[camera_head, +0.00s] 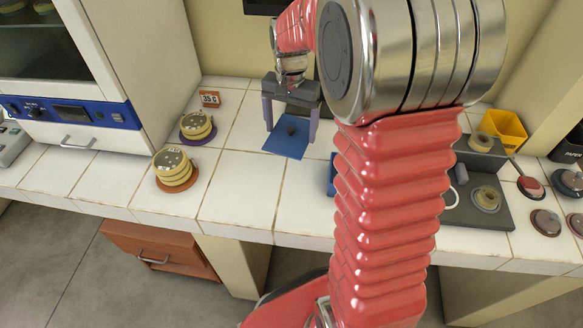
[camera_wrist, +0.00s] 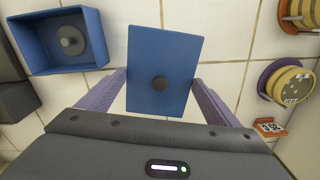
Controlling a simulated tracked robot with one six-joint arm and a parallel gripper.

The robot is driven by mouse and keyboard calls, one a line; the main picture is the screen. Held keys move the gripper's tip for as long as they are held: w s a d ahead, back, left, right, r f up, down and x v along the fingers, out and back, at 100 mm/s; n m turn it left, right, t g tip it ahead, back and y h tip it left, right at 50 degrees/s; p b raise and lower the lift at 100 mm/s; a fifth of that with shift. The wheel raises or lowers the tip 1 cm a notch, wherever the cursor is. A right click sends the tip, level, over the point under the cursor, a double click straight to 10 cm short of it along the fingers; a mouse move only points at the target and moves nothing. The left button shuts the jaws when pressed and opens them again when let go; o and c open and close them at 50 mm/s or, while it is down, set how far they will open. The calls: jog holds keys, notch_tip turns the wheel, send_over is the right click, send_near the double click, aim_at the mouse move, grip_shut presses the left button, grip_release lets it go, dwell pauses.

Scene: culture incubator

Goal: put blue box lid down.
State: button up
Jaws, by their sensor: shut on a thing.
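In the wrist view the lid (camera_wrist: 160,55) lies between the two purple fingers. My gripper (camera_head: 291,130) is shut on the lid by its two long sides, over the white tiled counter; it also shows in the wrist view (camera_wrist: 160,84). The lid is close to the counter, but I cannot tell whether it touches it. The open blue box (camera_wrist: 38,50) stands apart to the left in the wrist view, with a round grey knobbed piece inside. In the head view my arm hides most of the box (camera_head: 332,175).
Two stacks of yellowish dishes (camera_head: 196,124) (camera_head: 174,166) stand left of the lid on round bases, near an orange number tag (camera_head: 209,99). A blue-trimmed incubator (camera_head: 75,113) is further left. A dark grey device (camera_head: 485,213) and yellow bin (camera_head: 504,127) stand right. Tiles around the lid are clear.

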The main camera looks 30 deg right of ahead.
jog(key=w+a+f+n, duration=0.2)
jog(key=a+n, duration=0.1)
jog(key=a, duration=0.1)
jog(key=w+a+f+n, duration=0.2)
jog(key=a+n, duration=0.1)
jog(key=w+a+f+n, duration=0.2)
jog(key=a+n, duration=0.1)
jog(key=a, duration=0.1)
jog(key=shift+w+a, duration=0.25)
jog(key=shift+a, duration=0.05)
jog(key=shift+s, duration=0.1)
